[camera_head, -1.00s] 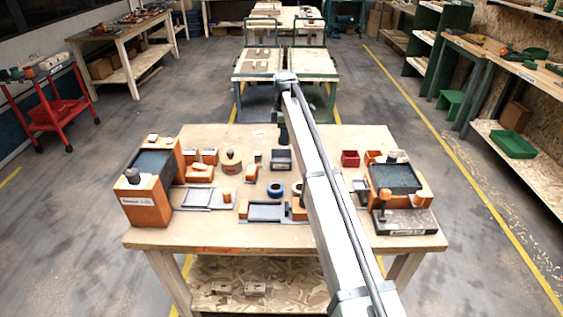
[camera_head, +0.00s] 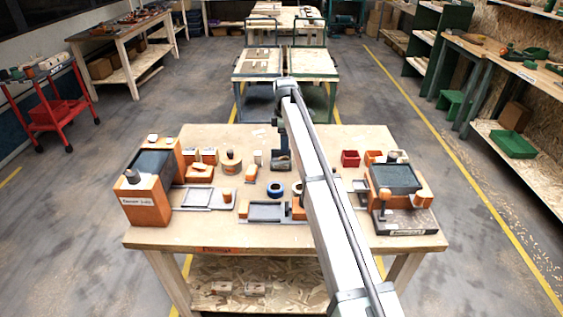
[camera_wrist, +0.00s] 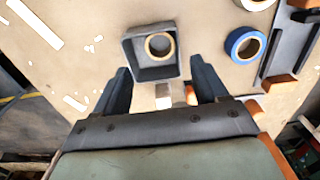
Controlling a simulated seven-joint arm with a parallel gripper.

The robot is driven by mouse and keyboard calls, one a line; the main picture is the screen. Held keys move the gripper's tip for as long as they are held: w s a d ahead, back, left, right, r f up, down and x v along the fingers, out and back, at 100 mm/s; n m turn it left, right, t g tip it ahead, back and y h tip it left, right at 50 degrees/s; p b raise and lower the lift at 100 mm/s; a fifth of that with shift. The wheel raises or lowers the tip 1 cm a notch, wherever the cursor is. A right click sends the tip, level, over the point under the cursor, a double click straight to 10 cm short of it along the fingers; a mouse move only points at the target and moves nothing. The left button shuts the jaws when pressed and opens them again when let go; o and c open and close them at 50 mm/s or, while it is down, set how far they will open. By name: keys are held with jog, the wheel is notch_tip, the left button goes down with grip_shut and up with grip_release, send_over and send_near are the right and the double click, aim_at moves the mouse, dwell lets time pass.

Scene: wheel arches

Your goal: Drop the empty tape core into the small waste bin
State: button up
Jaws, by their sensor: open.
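The small waste bin (camera_wrist: 129,50) is a dark grey square open box in the wrist view. In the head view the bin (camera_head: 281,166) stands at the table's middle, partly hidden by my gripper. The empty tape core (camera_wrist: 172,46), a tan ring with an open centre, shows inside the bin's outline in the wrist view, towards its right side. I cannot see the core in the head view. My gripper (camera_wrist: 161,76) is open, its dark fingers spread wide at the bin's near side, with nothing between the tips.
A blue tape roll (camera_wrist: 232,51) lies right of the bin, with a pale roll (camera_wrist: 245,3) beyond it. In the head view a red bin (camera_head: 350,158) stands to the right. Orange and grey fixtures (camera_head: 147,195) fill the left; the table's front strip is clear.

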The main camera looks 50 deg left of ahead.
notch_tip(320, 180, up, 14)
dwell(0.6)
jog(key=shift+f, duration=0.1)
dwell(0.4)
